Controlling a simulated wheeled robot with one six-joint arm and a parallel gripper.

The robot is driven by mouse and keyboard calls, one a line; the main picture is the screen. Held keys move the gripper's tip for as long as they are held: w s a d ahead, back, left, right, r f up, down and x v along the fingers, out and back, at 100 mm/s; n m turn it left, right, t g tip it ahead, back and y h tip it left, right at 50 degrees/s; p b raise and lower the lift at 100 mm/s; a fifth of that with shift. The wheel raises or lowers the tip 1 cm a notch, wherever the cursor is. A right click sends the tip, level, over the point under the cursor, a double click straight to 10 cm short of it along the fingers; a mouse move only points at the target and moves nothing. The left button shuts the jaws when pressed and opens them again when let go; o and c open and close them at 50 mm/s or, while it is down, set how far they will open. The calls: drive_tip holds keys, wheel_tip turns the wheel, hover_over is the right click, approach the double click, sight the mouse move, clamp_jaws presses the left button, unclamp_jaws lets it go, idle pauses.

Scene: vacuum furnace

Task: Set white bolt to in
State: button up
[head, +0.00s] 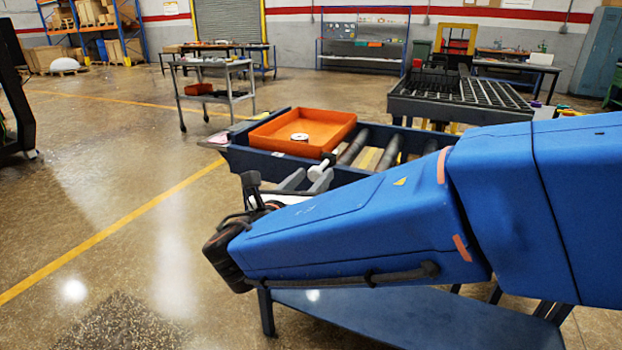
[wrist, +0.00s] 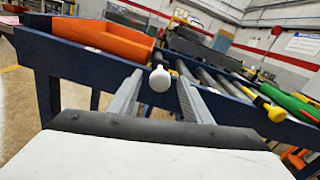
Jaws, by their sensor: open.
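The white bolt shows as a round white knob on a short stem at the near side of the blue roller table. It is in the middle of the wrist view (wrist: 160,79) and near the fingertips in the head view (head: 318,171). My gripper (head: 307,179) is open, with its two grey fingers pointing at the table. In the wrist view the gripper (wrist: 161,88) has one finger on each side of the knob, with gaps visible. I cannot tell how deep the knob is between the fingers. The bolt's far end is hidden.
An orange tray (head: 340,127) with a small white round part (head: 299,137) sits on the blue roller table (head: 240,159). Dark rollers (head: 389,152) lie to its right. A dark grid-topped table (head: 455,104) stands behind. The floor at left is clear.

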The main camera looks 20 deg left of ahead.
clamp_jaws()
drive_tip(key=shift+w+d, duration=0.1)
drive_tip(key=shift+w, duration=1.75)
unclamp_jaws()
drive_tip(key=s+a, duration=0.1)
drive_tip(key=s, duration=1.6)
drive_tip(key=shift+a, duration=0.15)
